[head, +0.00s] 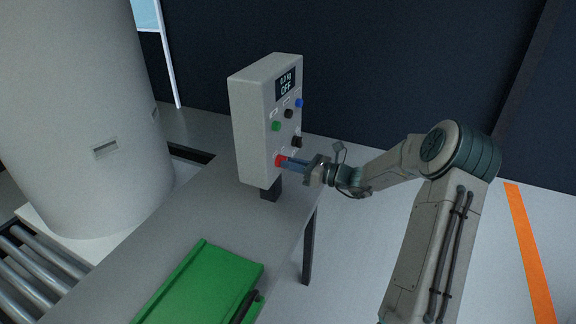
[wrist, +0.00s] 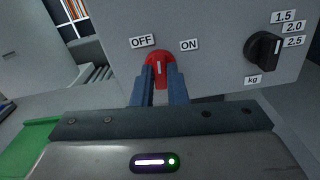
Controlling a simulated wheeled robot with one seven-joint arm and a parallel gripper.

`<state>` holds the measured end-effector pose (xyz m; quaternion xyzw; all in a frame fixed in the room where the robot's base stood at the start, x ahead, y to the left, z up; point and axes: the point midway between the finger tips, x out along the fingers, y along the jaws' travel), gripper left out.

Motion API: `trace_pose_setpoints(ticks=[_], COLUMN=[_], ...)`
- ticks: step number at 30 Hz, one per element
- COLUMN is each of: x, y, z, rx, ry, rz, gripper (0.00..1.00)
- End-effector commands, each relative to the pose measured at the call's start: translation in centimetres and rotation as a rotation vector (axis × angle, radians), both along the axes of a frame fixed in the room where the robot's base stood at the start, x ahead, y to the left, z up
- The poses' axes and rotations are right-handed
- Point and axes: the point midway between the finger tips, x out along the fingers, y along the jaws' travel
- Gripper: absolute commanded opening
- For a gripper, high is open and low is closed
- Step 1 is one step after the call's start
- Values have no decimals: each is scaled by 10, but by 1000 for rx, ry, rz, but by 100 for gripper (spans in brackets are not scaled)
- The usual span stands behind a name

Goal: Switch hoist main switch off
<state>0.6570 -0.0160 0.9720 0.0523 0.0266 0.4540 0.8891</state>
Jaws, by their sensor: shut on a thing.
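The hoist main switch is a red rotary knob (wrist: 158,60) low on the grey control box (head: 252,125). It also shows in the head view (head: 279,160). The OFF label (wrist: 143,41) is at its upper left and the ON label (wrist: 189,45) at its upper right. A white line on the knob stands about upright in the wrist view; I cannot tell which label it points to. The box display (head: 286,84) reads "0.0 kg OFF". My gripper (head: 287,163) is shut on the red knob, with one blue finger on each side of it.
A black selector knob (wrist: 265,50) marked in kg sits right of the switch. Green, black and blue buttons (head: 299,103) are above it on the box. A green tray (head: 205,280) lies on the grey table (head: 165,235). A large pale tank (head: 80,110) stands left.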

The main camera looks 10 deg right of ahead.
Motion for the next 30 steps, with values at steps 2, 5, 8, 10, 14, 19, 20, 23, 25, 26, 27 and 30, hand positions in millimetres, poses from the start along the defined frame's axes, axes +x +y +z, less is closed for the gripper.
trace_pose_setpoints(ticks=[2,5,8,10,14,19,20,23,25,26,27,30], x=[1,1,1,1,1,1,1,1,0,0,-1,-5], y=[-1,-1,-1,-1,-2,-1,-1,-1,-1,-1,-2,-9], z=[-3,-2,-1,0,0,0,0,0,0,0,0,0], rx=[-35,-66,-80,-80,-80,-79,-79,-79,-78,-78,-78,-80], ry=[-48,-90,-109,-110,-109,-108,-108,-108,-108,-108,-108,-108], rz=[-3,-4,-5,-5,-5,-4,-4,-3,-2,-2,-3,-3], gripper=[0,0,0,0,0,35,35,35,35,35,35,35])
